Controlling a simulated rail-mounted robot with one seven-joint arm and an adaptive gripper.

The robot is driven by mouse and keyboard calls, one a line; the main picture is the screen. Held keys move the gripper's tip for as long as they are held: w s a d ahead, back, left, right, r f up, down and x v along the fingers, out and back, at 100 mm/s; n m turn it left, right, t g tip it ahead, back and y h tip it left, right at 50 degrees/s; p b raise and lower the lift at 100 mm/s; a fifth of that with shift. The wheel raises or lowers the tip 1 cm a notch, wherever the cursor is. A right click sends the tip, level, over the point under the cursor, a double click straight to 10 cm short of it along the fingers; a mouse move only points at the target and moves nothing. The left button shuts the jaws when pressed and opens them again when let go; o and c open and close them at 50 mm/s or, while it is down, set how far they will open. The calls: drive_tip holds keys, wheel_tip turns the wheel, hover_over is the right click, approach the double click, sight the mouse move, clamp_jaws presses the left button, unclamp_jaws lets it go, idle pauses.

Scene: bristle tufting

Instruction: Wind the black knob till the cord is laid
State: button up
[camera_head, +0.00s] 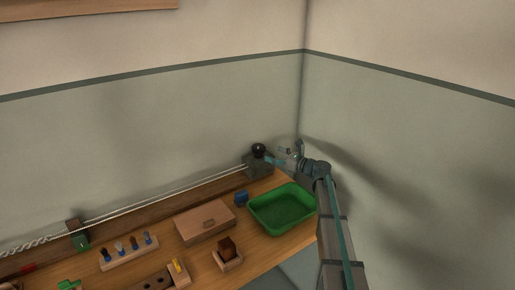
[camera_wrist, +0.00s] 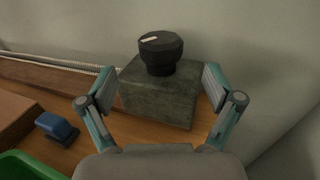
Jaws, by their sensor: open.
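The black knob (camera_wrist: 160,53) stands on top of a grey-green block (camera_wrist: 158,97), with a pale mark on its upper face. In the head view the knob (camera_head: 258,150) sits at the back right end of the bench. My gripper (camera_wrist: 214,88) is open and empty, its two fingers spread to either side of the block in the wrist view, with the knob beyond them and untouched. In the head view my gripper (camera_head: 283,158) is just right of the knob. The pale cord (camera_head: 160,192) runs from the block leftwards along a wooden rail, and looks twisted at the far left.
A green tray (camera_head: 283,226) stands in front of the block, with a small blue object (camera_head: 241,198) beside it. A green-faced block (camera_head: 80,240) sits at the cord. Walls close the corner.

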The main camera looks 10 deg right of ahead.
sight(258, 146)
drive_tip(key=p+x, duration=0.1)
drive_tip(key=x, duration=0.8)
drive_tip(key=shift+f, duration=0.1)
drive_tip(key=c, duration=1.1)
drive_tip(key=shift+c, duration=0.2)
drive_tip(key=shift+s+m+t+h, duration=0.1)
drive_tip(key=shift+m+t+h, duration=0.2)
drive_tip(key=shift+h, duration=0.1)
